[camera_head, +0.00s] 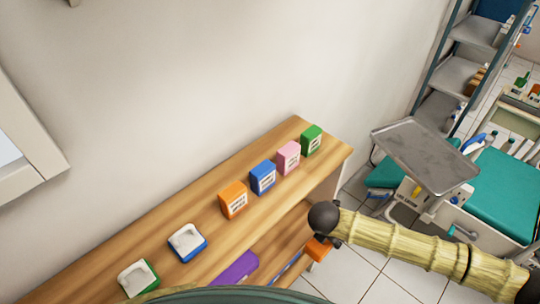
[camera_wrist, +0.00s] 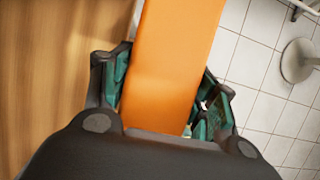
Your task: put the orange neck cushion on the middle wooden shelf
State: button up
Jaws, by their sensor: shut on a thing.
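The orange neck cushion (camera_wrist: 170,65) fills the middle of the wrist view, between the green-lined fingers of my gripper (camera_wrist: 162,80). My gripper is shut on it. In the head view a small part of the orange cushion (camera_head: 318,250) shows below the dark end of my arm, in front of the wooden shelf unit's right end. The wooden shelf unit (camera_head: 150,240) stands along the wall. Under its top board a lower wooden shelf (camera_head: 283,240) shows, with a purple item (camera_head: 236,269) on it. The cushion appears held apart from the shelf; exact clearance cannot be told.
A metal tray (camera_head: 425,155) and teal dental chair (camera_head: 500,195) are at right. Tiled floor (camera_head: 375,275) is open.

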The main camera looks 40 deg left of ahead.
jog(key=p, duration=0.4)
send_over(289, 227)
jog(key=s, duration=0.1)
jog(key=shift+s+a+f, duration=0.15)
jog(key=shift+s+f, duration=0.05)
jog(key=shift+f, duration=0.5)
jog(key=shift+f+p, duration=0.65)
jog(key=shift+f, duration=1.15)
jog(key=o, duration=1.2)
jog(key=shift+s+r+b, duration=0.2)
jog(key=shift+r+b, duration=0.3)
jog(key=shift+s+a+r+b, duration=0.1)
jog(key=shift+s+r+b, duration=0.6)
jog(key=shift+s, duration=0.35)
jog(key=s, duration=0.3)
jog(key=s+b, duration=0.1)
jog(key=s, duration=0.3)
jog(key=s+b, duration=0.1)
jog(key=s, duration=0.2)
jog(key=shift+s+a+r, duration=0.2)
jog(key=shift+s+a, duration=0.1)
jog(key=shift+a, duration=0.1)
